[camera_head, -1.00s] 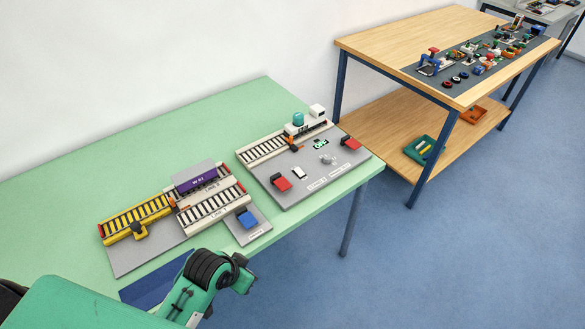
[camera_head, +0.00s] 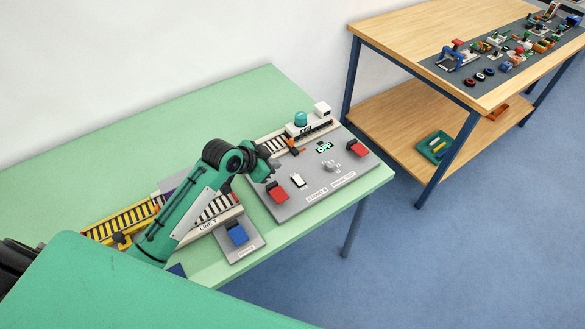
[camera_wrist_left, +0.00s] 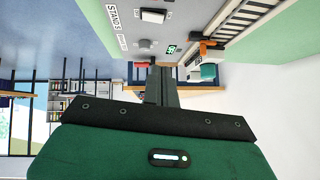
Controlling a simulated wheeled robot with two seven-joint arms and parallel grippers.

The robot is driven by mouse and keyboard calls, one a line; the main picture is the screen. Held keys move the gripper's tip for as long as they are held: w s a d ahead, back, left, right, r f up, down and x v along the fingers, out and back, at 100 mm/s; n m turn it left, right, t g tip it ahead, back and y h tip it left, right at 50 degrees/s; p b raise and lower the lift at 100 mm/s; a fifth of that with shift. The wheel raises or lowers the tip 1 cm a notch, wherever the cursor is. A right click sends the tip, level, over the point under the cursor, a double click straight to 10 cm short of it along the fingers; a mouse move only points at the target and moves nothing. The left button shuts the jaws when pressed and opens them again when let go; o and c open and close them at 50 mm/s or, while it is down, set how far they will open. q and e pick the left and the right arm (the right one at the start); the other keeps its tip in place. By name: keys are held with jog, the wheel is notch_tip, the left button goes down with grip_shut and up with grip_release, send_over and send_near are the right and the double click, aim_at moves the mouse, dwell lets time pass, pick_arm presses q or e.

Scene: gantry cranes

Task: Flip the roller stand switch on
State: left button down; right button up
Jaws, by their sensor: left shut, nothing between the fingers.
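The grey roller stand board (camera_head: 313,205) lies at the right end of the green table. It carries a small white switch (camera_head: 298,181), a grey knob (camera_head: 331,166) and a small display (camera_head: 325,147) reading OFF in green. The wrist view also shows the white switch (camera_wrist_left: 153,16), the knob (camera_wrist_left: 146,45) and the display (camera_wrist_left: 171,49). My left gripper (camera_head: 273,176) is shut and empty over the board's left part, left of the white switch and apart from it. Its dark fingers (camera_wrist_left: 158,85) show in the wrist view. My right gripper is not in view.
A blue switch (camera_head: 237,233) is on a grey plate nearer me. A wooden table (camera_head: 400,45) stands beyond.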

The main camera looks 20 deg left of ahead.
pick_arm(q)
jog(key=p, duration=0.2)
send_over(297, 174)
jog(key=s, duration=0.3)
jog(key=f, duration=0.7)
jog(key=shift+w+a, duration=0.2)
jog(key=shift+a, duration=0.2)
jog(key=shift+a+f+p, duration=0.2)
jog(key=shift+f+p, duration=0.35)
jog(key=shift+f, duration=0.65)
jog(key=shift+w+a+f, duration=0.1)
jog(key=shift+f, duration=0.75)
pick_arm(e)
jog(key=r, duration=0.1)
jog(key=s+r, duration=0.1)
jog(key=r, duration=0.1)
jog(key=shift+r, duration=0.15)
pick_arm(q)
jog(key=shift+f, duration=0.1)
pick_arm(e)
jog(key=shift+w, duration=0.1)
